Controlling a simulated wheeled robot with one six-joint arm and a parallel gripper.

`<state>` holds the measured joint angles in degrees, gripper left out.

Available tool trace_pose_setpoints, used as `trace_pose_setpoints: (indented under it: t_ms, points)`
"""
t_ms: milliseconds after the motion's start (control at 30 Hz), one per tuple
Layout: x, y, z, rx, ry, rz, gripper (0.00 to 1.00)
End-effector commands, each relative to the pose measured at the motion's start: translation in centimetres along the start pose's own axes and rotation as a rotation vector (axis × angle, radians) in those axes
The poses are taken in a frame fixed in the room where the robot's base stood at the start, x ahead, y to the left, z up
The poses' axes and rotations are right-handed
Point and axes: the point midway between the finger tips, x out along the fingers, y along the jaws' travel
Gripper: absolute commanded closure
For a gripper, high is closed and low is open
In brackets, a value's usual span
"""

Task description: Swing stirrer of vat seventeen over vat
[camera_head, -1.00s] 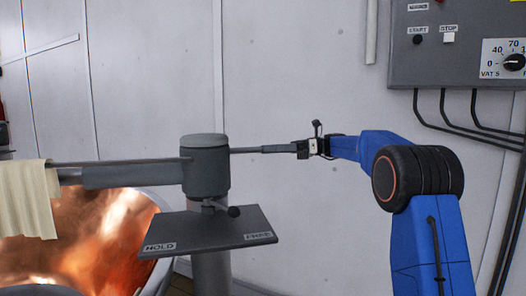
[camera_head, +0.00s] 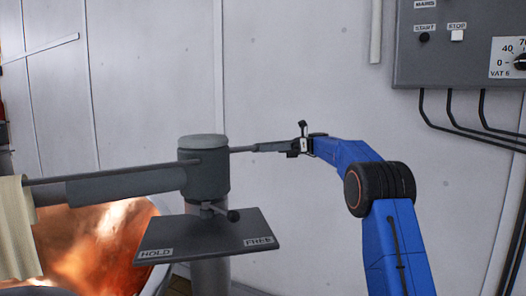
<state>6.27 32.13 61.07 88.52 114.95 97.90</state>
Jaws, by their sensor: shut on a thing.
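The stirrer's grey swing arm (camera_head: 125,184) runs left from the head of a grey column (camera_head: 203,170). Its left part reaches above the copper vat (camera_head: 95,240), and its far end leaves the picture. A thin handle bar (camera_head: 270,147) sticks out of the column head to the right. My gripper (camera_head: 301,146) is shut on the end of this handle; its fingers are small and partly hard to make out. Below the head, a lever with a black knob (camera_head: 233,216) points right, over the FREE side of a plate (camera_head: 205,236) marked HOLD and FREE.
A pale cloth (camera_head: 18,230) hangs from the swing arm at the left edge. A grey control box (camera_head: 445,55) with START and STOP buttons is on the right wall, with black cables below it. The pale wall behind the handle is clear.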

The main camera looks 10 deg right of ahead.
Motion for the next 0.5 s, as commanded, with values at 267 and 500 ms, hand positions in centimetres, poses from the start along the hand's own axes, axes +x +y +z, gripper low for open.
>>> trace_pose_setpoints:
  t_ms: [267,500]
  points:
    - [-0.12,0.58,0.35,-0.006,0.004,0.005,0.64]
    - [-0.07,0.48,0.35,-0.007,0.002,0.004,0.64]
